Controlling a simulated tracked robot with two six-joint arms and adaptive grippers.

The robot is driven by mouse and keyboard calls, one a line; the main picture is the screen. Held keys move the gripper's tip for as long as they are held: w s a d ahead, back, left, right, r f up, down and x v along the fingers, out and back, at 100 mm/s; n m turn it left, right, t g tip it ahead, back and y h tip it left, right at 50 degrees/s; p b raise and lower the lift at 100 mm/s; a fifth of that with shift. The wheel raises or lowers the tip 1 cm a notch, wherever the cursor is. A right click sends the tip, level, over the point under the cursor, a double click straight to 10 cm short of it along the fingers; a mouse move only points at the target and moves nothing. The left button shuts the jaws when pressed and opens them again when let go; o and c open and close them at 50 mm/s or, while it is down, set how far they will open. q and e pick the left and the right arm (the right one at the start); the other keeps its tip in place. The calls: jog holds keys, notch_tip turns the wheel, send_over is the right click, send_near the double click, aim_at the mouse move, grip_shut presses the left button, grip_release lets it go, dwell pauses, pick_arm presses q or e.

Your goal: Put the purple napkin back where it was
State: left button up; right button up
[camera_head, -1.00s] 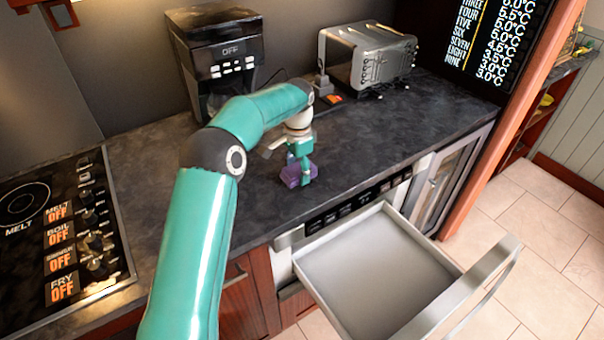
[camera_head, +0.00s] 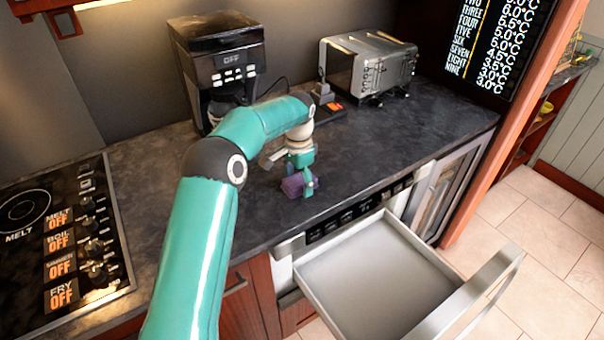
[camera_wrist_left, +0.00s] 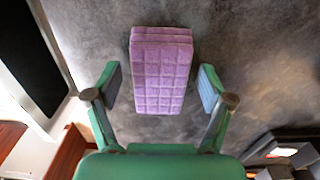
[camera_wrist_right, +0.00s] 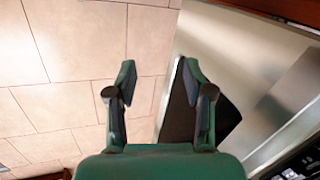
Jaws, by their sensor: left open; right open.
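The purple napkin (camera_head: 292,185) is a folded, quilted block lying on the dark countertop, near the counter's front edge above the open drawer. My left gripper (camera_head: 302,184) is over it in the head view. In the left wrist view, the napkin (camera_wrist_left: 162,75) lies between the two open fingers of the left gripper (camera_wrist_left: 160,88), with a gap on each side. The finger contact with the counter cannot be told. My right gripper (camera_wrist_right: 160,85) is open and empty in the right wrist view, above floor tiles and a metal surface; it is out of the head view.
An empty microwave drawer (camera_head: 350,264) stands pulled out below the counter. A coffee maker (camera_head: 218,60) and a toaster (camera_head: 368,66) stand at the back. A cooktop (camera_head: 65,240) is at the left. The counter right of the napkin is clear.

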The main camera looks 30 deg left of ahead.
aim_at(299, 179)
pick_arm(q)
notch_tip(299, 179, up, 12)
jog(key=shift+p, duration=0.45)
dwell(0.4)
